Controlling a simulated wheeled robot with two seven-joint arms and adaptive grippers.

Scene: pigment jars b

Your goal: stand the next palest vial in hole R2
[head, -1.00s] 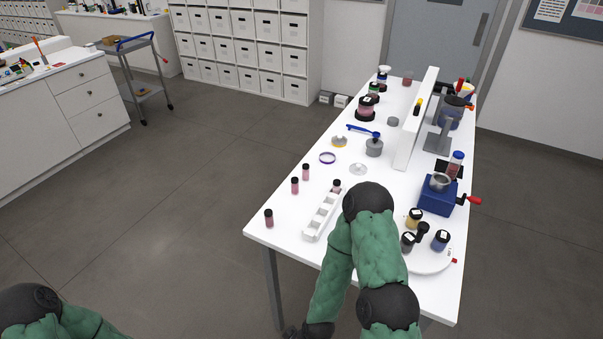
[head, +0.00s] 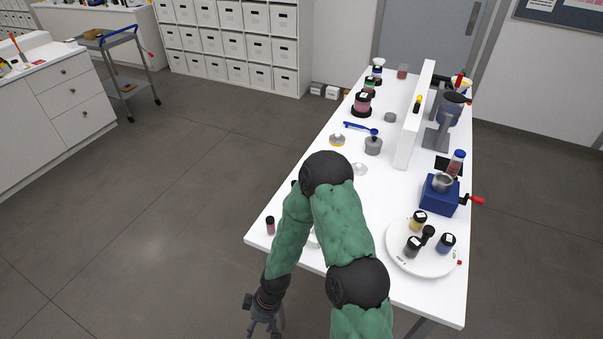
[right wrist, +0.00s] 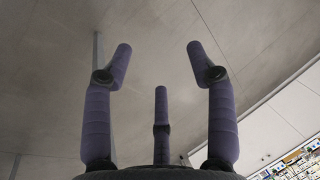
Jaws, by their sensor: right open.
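A vial with dark red contents and a black cap (head: 270,225) stands upright on the white table near its left front corner. The dark top of another vial (head: 294,184) barely shows beside my right arm. The white rack with the holes is almost wholly hidden behind that arm; only a sliver (head: 313,240) shows, and hole R2 cannot be seen. My right gripper (head: 264,325) hangs beyond the table's left front edge, below and apart from the standing vial. In the right wrist view its fingers (right wrist: 160,70) are spread, with nothing between them. My left gripper is out of view.
A round white turntable (head: 420,263) with several jars is at the table's front right, beside a blue grinder (head: 438,194) with a red handle. A white upright panel (head: 415,120) splits the far part. A grey pot (head: 373,146) and blue spoon (head: 358,128) lie mid-table.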

